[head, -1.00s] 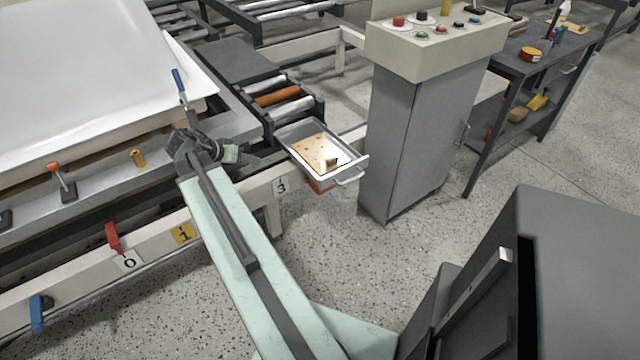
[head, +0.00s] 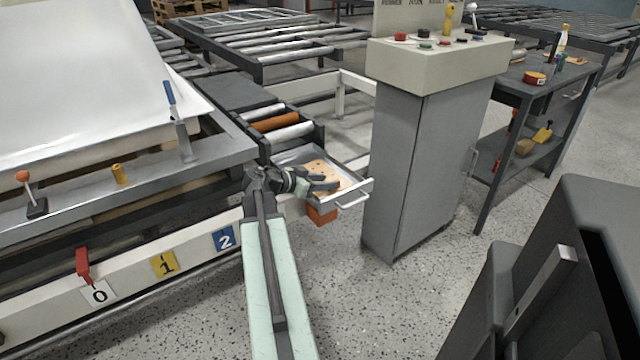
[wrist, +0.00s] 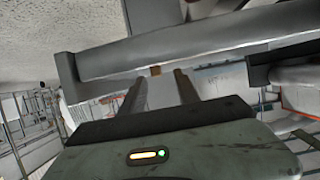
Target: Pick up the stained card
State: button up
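The stained card (head: 319,166) is tan with dark spots and lies in a shallow metal tray (head: 352,195) with a front handle. My gripper (head: 328,183) reaches in from the left, over the tray, and its dark fingers cover part of the card. I cannot tell whether they touch it.
A grey control cabinet (head: 415,160) stands close to the right of the tray. A roller conveyor (head: 275,122) lies behind it. A bench with a white shell (head: 80,80) and several upright levers is at left. Open speckled floor lies in front.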

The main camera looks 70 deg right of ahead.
jog(key=b+x, duration=0.1)
jog(key=x, duration=0.3)
jog(key=shift+s+d+f, duration=0.15)
jog(key=shift+s+d, duration=0.1)
jog(key=shift+s, duration=0.05)
grip_shut()
notch_tip(320, 180, up, 10)
jog(key=p, duration=0.9)
jog(key=shift+p, duration=0.3)
